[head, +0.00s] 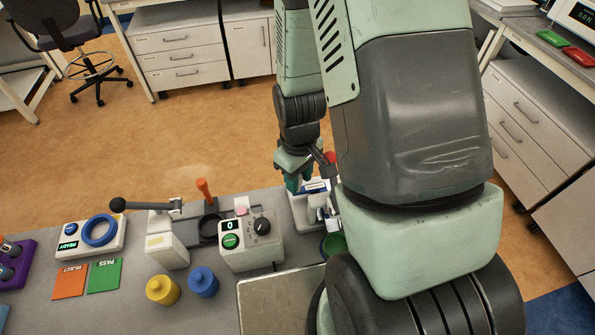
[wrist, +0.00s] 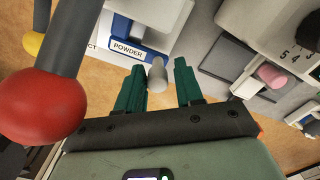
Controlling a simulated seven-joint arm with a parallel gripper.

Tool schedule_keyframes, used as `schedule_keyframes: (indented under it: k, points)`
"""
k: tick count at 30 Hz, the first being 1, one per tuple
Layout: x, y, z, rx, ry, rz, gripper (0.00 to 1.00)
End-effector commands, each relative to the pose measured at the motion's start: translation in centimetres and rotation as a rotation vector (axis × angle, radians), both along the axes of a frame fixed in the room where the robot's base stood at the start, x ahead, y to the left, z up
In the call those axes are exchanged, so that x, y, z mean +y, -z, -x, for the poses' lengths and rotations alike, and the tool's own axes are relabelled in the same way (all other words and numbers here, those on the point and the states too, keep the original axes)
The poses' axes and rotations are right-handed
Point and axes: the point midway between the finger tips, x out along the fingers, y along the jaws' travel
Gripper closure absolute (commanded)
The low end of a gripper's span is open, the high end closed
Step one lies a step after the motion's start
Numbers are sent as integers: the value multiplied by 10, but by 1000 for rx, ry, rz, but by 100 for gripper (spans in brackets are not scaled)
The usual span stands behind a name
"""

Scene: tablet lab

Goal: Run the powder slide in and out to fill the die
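The powder slide (wrist: 134,27) shows at the top of the wrist view, white with a blue POWDER label and a short grey knob (wrist: 157,76). My gripper (wrist: 161,68) has its teal fingers apart, one on each side of the knob. The knob lies nearer the left finger; a gap shows on its right. I cannot tell whether the left finger touches it. In the head view my gripper (head: 302,183) is over the white powder unit (head: 303,212), which my arm partly hides. I cannot make out the die opening.
A lever with a red ball (wrist: 40,105) stands close left of my gripper in the wrist view. A grey-white box with a dial (head: 252,240) stands beside the powder unit.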

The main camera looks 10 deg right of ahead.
Motion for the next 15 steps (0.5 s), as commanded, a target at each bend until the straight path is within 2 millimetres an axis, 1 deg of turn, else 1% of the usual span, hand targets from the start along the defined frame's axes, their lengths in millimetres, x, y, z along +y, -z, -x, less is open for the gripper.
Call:
schedule_keyframes:
  k: [1,2,3,11,15]
  points:
    - [0,0,-1,-2,0,0,55]
    - [0,0,-1,-2,0,0,51]
    - [0,0,-1,-4,0,0,49]
    - [0,-1,-3,-8,0,-1,49]
    - [0,-11,-4,-11,0,-1,49]
